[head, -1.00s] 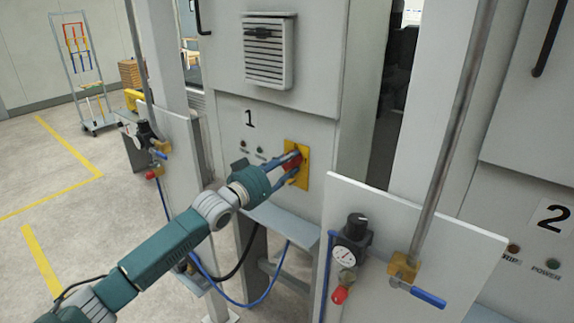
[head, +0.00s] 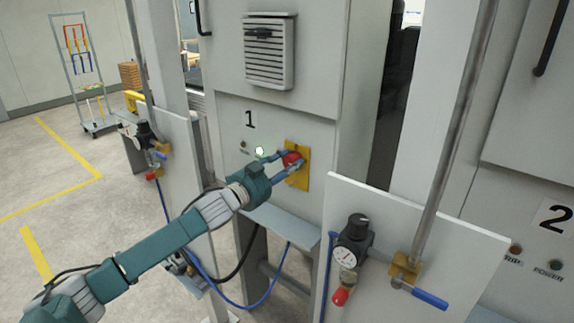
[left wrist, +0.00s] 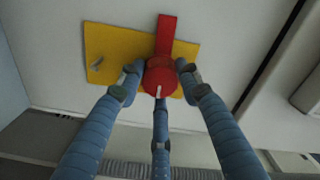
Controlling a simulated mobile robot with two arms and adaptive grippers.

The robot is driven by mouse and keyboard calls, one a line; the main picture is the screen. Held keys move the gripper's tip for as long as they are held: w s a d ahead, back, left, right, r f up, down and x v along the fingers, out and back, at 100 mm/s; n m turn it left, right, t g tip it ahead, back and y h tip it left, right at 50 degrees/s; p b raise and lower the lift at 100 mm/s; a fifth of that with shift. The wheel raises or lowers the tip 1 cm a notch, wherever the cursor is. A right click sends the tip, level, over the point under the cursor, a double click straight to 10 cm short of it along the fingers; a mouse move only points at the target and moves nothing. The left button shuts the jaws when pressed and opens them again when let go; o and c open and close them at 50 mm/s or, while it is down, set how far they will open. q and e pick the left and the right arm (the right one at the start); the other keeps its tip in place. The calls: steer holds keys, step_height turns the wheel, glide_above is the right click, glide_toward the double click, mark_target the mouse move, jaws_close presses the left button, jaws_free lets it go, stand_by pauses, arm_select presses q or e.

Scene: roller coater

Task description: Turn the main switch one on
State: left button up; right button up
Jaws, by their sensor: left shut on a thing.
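The main switch one is a red rotary handle (head: 291,159) on a yellow plate (head: 303,172), on the grey cabinet panel below the "1" label. In the left wrist view the red knob (left wrist: 160,78) has a white mark, and a red bar stands up from it over the yellow plate (left wrist: 108,50). My left gripper (head: 286,164) is shut on the red handle, with its blue fingers around the knob; the left wrist view shows the fingers (left wrist: 160,85) on both sides and below. A lamp (head: 259,151) beside the plate glows pale green. My right gripper is not in view.
A panel with a gauge (head: 345,256), a red knob and a blue valve lever (head: 429,299) stands at the right front. Another valve panel (head: 176,150) is at the left. A grey ledge (head: 283,226) juts out below the switch.

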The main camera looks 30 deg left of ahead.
arm_select(q)
steer(key=shift+r+m, duration=0.35)
steer(key=shift+m, duration=0.25)
steer(key=o, duration=1)
steer(key=shift+c, duration=0.2)
steer(key=shift+o, duration=0.9)
steer(key=shift+d+f, duration=0.1)
steer(key=shift+f, duration=0.05)
steer(key=shift+s+f, duration=0.2)
steer(key=shift+s, duration=0.2)
steer(key=s, duration=1.1)
steer(key=shift+a+r, duration=0.2)
steer(key=shift+a, duration=0.25)
